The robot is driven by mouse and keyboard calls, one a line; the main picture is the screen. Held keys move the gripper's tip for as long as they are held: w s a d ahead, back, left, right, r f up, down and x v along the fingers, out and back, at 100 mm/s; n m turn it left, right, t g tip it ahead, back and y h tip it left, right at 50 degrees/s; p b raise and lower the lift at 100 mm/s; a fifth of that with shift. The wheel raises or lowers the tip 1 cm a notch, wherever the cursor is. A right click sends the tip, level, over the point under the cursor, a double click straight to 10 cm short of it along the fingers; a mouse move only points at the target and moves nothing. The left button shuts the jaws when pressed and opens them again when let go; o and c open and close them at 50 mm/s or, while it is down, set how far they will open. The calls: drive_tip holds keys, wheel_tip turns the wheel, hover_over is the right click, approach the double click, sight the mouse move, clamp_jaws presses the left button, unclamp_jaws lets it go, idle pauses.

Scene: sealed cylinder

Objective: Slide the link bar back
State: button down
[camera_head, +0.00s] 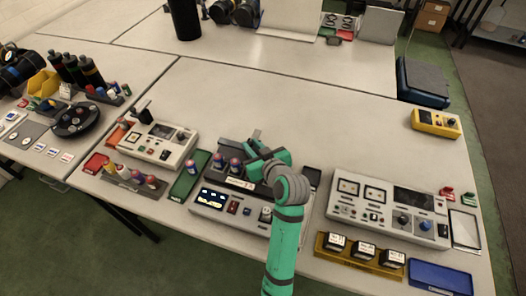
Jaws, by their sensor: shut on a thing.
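My green arm reaches from the bottom over a grey console (208,207) with a lit display on the bench. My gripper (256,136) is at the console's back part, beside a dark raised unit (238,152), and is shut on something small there. That thing is at the link bar's likely place, but the bar itself is too small and too covered by the gripper to make out. Two small blue-and-red cylinders (235,166) stand on the console just left of the gripper. My wrist and forearm hide the console's right part.
A meter console (390,208) stands right of my arm, with a yellow rack (330,258) of black blocks before it. Left are a smaller console (157,145), a green tray (190,174) and a rack of cylinders (135,178). The bench behind my gripper is clear.

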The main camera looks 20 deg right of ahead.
drive_tip(key=shift+w+d, duration=0.25)
drive_tip(key=c, duration=1.7)
unclamp_jaws()
drive_tip(key=shift+d, duration=0.1)
drive_tip(key=shift+o, duration=0.2)
drive_tip(key=v, duration=1.1)
drive_tip(key=shift+w+f, duration=0.1)
drive_tip(key=shift+w, duration=0.05)
